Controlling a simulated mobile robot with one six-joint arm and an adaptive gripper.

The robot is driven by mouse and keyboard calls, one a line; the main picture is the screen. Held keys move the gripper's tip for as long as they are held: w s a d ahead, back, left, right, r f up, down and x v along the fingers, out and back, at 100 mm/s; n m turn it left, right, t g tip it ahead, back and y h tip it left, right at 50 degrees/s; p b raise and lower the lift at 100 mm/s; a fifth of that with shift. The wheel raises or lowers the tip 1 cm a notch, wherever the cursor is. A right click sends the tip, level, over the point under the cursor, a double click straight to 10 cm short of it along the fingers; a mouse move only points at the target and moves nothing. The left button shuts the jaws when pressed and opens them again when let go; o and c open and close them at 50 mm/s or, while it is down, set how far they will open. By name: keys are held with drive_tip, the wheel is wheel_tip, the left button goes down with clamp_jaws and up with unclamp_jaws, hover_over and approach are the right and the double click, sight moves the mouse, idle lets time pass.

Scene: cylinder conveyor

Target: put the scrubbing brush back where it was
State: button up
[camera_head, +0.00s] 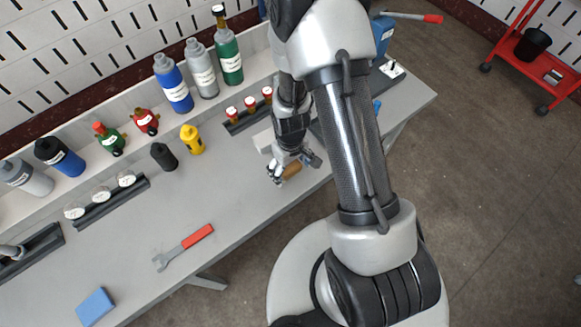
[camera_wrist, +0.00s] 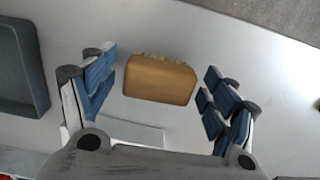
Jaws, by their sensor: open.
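The scrubbing brush (camera_wrist: 160,80) has a brown wooden block with pale bristles just showing along its far side. In the wrist view it lies on the grey table between my gripper's (camera_wrist: 160,98) spread blue-padded fingers, with a gap on both sides. In the head view the brush (camera_head: 292,170) shows as a small brown piece beside my gripper (camera_head: 283,172), near the table's front edge. My gripper is open, and its fingers are apart from the brush. Part of the brush is hidden by my gripper in the head view.
The grey table (camera_head: 120,235) holds a red-handled wrench (camera_head: 185,247) and a blue sponge (camera_head: 96,307). Bottles, including a blue one (camera_head: 174,85), stand along the back. A dark tray (camera_wrist: 18,68) lies left in the wrist view. A red cart (camera_head: 535,60) stands at far right.

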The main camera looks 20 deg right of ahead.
wheel_tip(320, 180, up, 12)
drive_tip(key=p, duration=0.4)
wheel_tip(320, 180, up, 8)
drive_tip(key=t, duration=0.1)
hover_over(290, 167)
drive_tip(key=s+r+m+t, duration=0.1)
drive_tip(key=s+r, duration=0.6)
drive_tip(key=r, duration=0.3)
drive_tip(key=s+r+m+t, duration=0.2)
drive_tip(key=s+r, duration=0.6)
drive_tip(key=r, duration=0.2)
drive_tip(key=shift+r+m+t, duration=0.3)
drive_tip(key=shift+r, duration=0.1)
